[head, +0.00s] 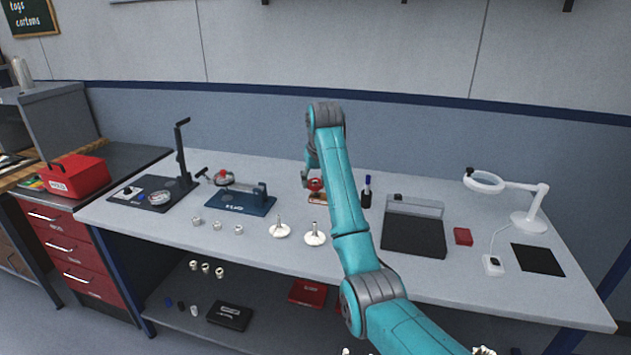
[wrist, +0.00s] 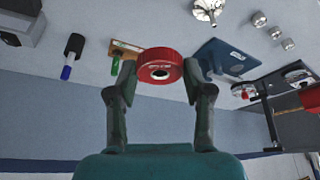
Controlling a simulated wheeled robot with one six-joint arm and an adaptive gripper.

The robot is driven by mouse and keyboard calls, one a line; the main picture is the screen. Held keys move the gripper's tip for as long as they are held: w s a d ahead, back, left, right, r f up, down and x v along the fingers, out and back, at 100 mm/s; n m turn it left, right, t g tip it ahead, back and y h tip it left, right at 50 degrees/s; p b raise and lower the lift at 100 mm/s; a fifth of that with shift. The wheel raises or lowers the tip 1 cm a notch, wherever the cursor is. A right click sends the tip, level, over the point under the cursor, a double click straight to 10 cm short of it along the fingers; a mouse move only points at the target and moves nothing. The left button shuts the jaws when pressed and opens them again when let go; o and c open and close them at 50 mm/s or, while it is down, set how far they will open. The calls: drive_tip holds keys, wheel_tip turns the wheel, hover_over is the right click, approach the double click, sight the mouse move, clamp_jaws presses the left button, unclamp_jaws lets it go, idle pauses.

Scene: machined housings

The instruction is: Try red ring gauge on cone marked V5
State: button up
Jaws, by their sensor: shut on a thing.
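The red ring gauge (wrist: 160,63) is between the two fingers of my gripper (wrist: 160,76) in the wrist view, with its dark bore showing. In the head view the red ring gauge (head: 316,184) shows beside my arm, above the bench, and my gripper (head: 311,181) is partly hidden by the arm. Two silver cones on round bases, a left one (head: 280,229) and a right one (head: 315,237), stand on the bench toward its front. One cone (wrist: 206,10) shows at the top of the wrist view, apart from the ring. I cannot read V5 on either cone.
A small wooden piece (head: 318,199) lies close below the ring. A blue-capped marker (head: 367,190) and a dark tray (head: 413,235) are to the right. A blue fixture (head: 241,202) and several small metal parts are left. Bench space right of the cones is partly hidden by my arm.

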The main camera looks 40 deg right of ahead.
drive_tip(key=shift+r, duration=2.5)
